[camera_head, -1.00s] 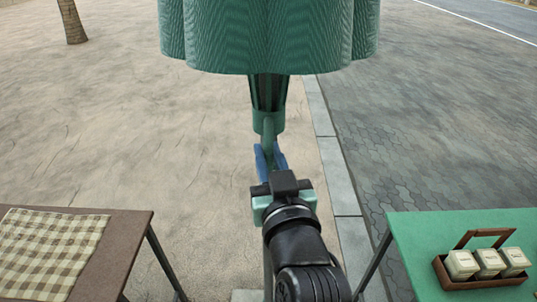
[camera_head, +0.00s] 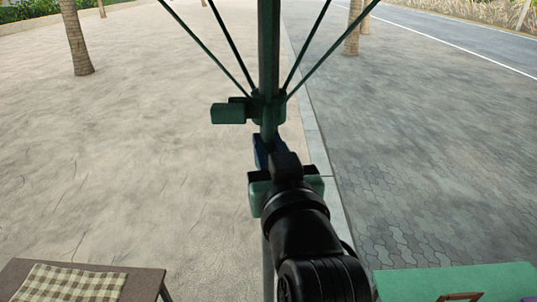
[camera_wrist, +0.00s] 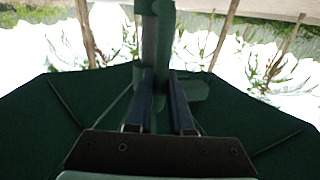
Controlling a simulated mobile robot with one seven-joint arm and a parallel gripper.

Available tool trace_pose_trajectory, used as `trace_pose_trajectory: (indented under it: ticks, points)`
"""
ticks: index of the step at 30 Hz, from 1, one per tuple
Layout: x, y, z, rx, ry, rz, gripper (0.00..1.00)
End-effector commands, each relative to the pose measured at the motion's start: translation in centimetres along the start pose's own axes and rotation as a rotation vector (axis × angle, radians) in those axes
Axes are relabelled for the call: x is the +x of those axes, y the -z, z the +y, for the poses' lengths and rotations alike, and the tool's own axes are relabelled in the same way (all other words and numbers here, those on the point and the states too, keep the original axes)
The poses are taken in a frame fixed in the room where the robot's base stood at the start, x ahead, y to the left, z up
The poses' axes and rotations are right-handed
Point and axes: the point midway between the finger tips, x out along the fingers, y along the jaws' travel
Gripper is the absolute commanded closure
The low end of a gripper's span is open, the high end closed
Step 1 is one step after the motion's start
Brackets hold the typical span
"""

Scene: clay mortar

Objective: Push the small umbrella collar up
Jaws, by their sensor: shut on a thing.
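The green umbrella collar (camera_head: 266,106) sits around the upright pole (camera_head: 269,45). Thin struts (camera_head: 225,58) fan up and outward from it, and a block-like tab (camera_head: 228,113) sticks out to its left. My gripper (camera_head: 268,150), with blue fingers, is shut on the collar's narrow lower part, just under the wide part. In the wrist view the fingers (camera_wrist: 160,100) lie on both sides of the green shaft, and the dark green canopy (camera_wrist: 40,125) is spread wide. The exact contact is partly hidden by my wrist.
A brown table (camera_head: 140,284) with a checked cloth (camera_head: 72,283) stands at the lower left. A green table (camera_head: 430,280) with part of a wooden carrier (camera_head: 460,297) is at the lower right. Palm trunks (camera_head: 76,40) stand farther off. Sand and paving around the pole are clear.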

Motion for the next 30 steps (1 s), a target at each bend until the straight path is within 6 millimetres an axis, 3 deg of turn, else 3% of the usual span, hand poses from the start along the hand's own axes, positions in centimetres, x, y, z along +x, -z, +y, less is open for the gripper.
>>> trace_pose_trajectory:
  ticks: [1, 7, 23, 24, 29, 30]
  points:
    - [-0.1, 2.5, 0.0, -0.003, -0.002, 0.020, 1.00]
    - [-0.1, 4.7, 0.0, -0.002, -0.002, 0.018, 1.00]
    - [0.0, 4.7, 0.1, 0.000, -0.001, 0.000, 1.00]
    - [0.0, 4.6, 0.0, 0.000, -0.001, -0.001, 0.79]
    - [0.0, 4.6, 0.0, 0.000, -0.001, -0.001, 0.50]
    - [0.0, 4.7, 0.0, 0.000, 0.000, 0.000, 0.50]
